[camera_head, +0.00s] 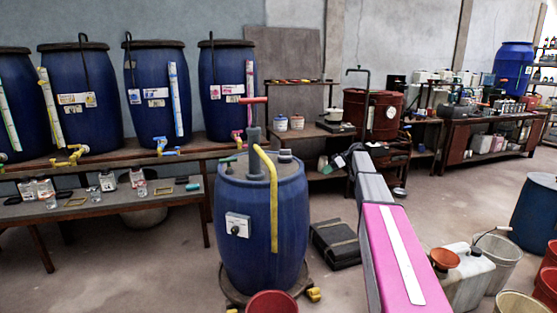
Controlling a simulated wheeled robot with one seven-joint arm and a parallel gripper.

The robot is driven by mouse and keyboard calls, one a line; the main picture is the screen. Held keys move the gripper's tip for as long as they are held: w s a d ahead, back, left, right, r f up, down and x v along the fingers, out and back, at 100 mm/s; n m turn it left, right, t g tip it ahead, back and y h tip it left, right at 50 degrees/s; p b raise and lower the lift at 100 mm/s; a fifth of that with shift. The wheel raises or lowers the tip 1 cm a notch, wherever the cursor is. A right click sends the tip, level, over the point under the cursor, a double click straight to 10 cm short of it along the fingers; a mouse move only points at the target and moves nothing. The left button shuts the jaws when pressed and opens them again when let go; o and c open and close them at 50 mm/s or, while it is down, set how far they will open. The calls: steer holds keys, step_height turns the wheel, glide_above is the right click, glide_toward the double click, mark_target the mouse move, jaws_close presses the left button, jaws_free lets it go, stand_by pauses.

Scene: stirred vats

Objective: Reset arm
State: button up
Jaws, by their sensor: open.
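My arm, with a pink link and grey links, reaches from the bottom right towards the middle of the head view. My gripper (345,158) is small and dark at its far end, in front of the back shelves. It is open, and I see nothing held in it. Its fingers are hard to make out against the clutter.
A blue vat (247,225) with a yellow pipe stands left of my arm, with a black case (336,243) between them. Several blue barrels (160,95) line a back bench. A white jerrycan (468,275) and buckets crowd the right.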

steer(key=s+a+f+m+h, duration=0.2)
steer(key=s+f, duration=0.3)
steer(key=s, duration=0.2)
steer(key=s+a+f+m+h, duration=0.1)
steer(key=s+a+f+m, duration=0.15)
steer(key=s+f, duration=0.35)
steer(key=s+f+m+h, duration=0.2)
steer(key=s+f, duration=0.1)
steer(key=s, duration=0.7)
steer(key=s+f+m+h, duration=0.3)
steer(key=s+f, duration=0.1)
steer(key=s, duration=0.7)
steer(key=s+a+f+m+g+h, duration=0.1)
steer(key=s+f+m+h, duration=0.1)
steer(key=s, duration=0.9)
steer(key=shift+s+f+m+h, duration=0.2)
steer(key=shift+f+m+h, duration=0.15)
steer(key=shift+f, duration=0.55)
steer(key=shift+a, duration=0.1)
